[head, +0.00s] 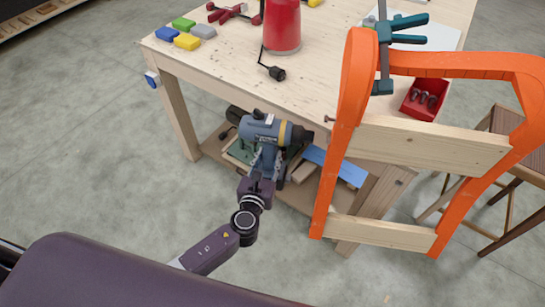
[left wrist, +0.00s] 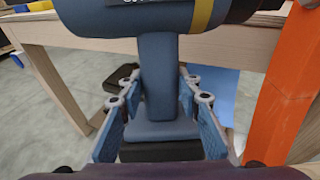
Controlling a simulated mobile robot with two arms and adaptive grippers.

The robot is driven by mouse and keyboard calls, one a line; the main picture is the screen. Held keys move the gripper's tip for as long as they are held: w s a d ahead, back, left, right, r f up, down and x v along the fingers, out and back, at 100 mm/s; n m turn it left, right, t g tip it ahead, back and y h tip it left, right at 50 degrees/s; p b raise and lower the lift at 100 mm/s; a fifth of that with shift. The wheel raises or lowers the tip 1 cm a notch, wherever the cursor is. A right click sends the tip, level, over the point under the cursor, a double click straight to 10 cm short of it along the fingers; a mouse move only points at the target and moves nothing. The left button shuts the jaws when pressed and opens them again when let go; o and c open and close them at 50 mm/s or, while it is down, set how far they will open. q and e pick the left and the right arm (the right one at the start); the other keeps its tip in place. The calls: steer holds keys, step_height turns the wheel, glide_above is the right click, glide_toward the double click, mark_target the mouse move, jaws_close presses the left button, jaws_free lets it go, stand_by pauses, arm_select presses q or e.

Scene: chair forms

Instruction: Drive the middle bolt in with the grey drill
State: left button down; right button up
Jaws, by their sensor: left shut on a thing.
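The grey drill (head: 268,130), blue-grey with a yellow band, is upright in my left gripper (head: 266,163), its dark nose pointing right at the chair form. In the left wrist view the fingers stand on both sides of the drill's handle (left wrist: 158,75). One small bolt (head: 329,119) sticks out from the left edge of the orange chair form (head: 349,90), a little right of and above the drill's nose. The nose looks apart from it. I cannot tell whether this is the middle bolt; no others show clearly. My right gripper is out of view.
A teal clamp (head: 384,45) holds the form at the wooden table (head: 225,65). A red bin (head: 424,99) with dark pieces, a red canister (head: 281,25) and coloured blocks are on top. A lower shelf holds boards. A stool (head: 500,165) stands right.

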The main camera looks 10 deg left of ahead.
arm_select(q)
steer(key=shift+a+r, duration=0.15)
steer(key=shift+a, duration=0.35)
steer(key=shift+a+r, duration=0.15)
steer(key=shift+a, duration=0.35)
steer(key=shift+r, duration=0.1)
